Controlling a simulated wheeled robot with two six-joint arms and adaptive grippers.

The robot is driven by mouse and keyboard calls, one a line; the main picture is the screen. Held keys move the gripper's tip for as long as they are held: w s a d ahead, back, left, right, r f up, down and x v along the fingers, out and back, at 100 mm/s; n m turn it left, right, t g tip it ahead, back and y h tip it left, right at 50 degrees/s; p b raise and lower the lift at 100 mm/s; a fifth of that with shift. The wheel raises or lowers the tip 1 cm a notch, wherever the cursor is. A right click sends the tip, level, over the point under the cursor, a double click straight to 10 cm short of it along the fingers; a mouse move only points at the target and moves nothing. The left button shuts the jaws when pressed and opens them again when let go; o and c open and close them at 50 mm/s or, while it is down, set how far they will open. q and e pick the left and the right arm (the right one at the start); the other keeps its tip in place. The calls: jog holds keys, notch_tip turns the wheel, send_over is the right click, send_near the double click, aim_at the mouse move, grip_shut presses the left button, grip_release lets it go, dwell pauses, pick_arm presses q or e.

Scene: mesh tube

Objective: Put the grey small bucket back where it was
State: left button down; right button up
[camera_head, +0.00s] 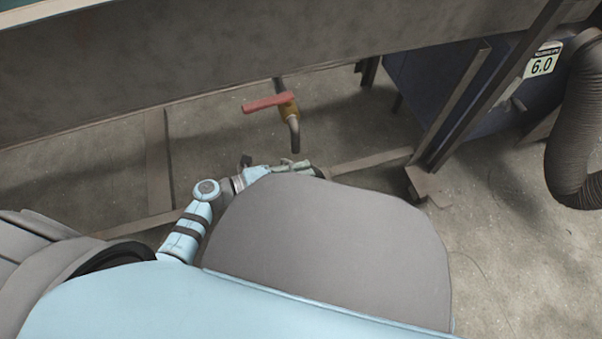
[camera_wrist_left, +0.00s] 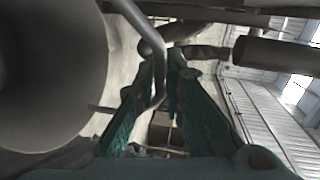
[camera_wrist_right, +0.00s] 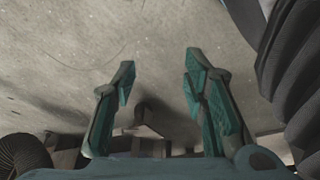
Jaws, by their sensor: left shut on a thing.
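The grey small bucket (camera_wrist_left: 45,75) fills the left side of the left wrist view, large and rounded; its far parts are cut off by the picture edge. A thin bent metal bar (camera_wrist_left: 152,42), which looks like its handle, runs down between the fingers of my left gripper (camera_wrist_left: 164,75). The left gripper is shut on this handle. In the head view my left gripper (camera_head: 290,166) shows low near the floor, partly hidden, and the bucket cannot be made out there. My right gripper (camera_wrist_right: 160,80) is open and empty above bare floor in the right wrist view.
A pipe with a red lever valve (camera_head: 268,103) and downward spout hangs just beyond the left gripper. A long grey metal beam (camera_head: 180,60) crosses above. A metal leg (camera_head: 428,185), a blue cabinet (camera_head: 430,85) and a ribbed hose (camera_head: 575,140) stand right. Floor at lower right is clear.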

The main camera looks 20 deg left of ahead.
jog(key=shift+r, duration=0.1)
pick_arm(q)
jog(key=c, duration=2)
grip_release()
jog(key=shift+f, duration=0.1)
jog(key=shift+c, duration=0.2)
jog(key=o, duration=0.4)
jog(key=shift+c, duration=0.2)
pick_arm(e)
jog(key=shift+w+r, duration=0.15)
